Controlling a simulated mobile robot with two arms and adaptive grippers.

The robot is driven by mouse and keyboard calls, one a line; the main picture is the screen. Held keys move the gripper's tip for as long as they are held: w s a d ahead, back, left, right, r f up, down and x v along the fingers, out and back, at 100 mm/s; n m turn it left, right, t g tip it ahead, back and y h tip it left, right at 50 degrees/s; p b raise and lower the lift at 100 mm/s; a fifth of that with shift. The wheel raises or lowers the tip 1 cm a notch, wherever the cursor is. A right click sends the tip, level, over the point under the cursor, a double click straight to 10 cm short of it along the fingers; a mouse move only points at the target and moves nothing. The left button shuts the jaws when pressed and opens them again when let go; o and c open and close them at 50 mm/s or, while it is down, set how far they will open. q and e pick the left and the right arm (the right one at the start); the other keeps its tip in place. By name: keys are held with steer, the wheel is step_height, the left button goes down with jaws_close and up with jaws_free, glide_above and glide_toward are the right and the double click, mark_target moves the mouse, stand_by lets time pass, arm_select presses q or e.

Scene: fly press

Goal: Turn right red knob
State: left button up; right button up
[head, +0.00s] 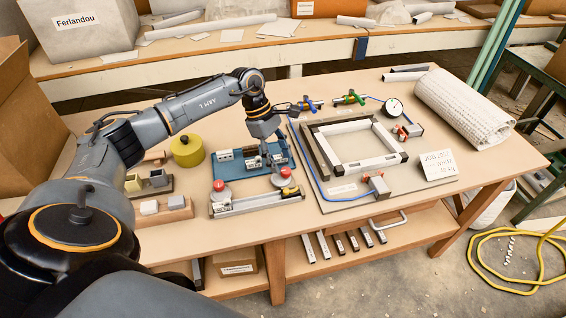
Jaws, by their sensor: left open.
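Two red knobs sit on a low grey metal fixture (250,204) near the table's front edge. The right red knob (286,172) is on the fixture's right end, beside a small yellow part. The left red knob (218,185) is on its left end. My left gripper (271,163) points down over the blue base (229,170) just behind the fixture, a little left of and behind the right red knob. It is open and appears apart from the knob. Its fingertips are small and partly lost against the grey parts. My right gripper is not in view.
A square frame (318,150) on a board stands to the right, with a gauge (393,108) and small red-topped clamps. A yellow round container (187,151) and small bins stand left. A white roll (462,108) lies at the far right. The front right tabletop is mostly clear.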

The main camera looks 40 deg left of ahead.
mark_target(285, 170)
arm_select(q)
steer(key=shift+x, duration=1.6)
jaws_close()
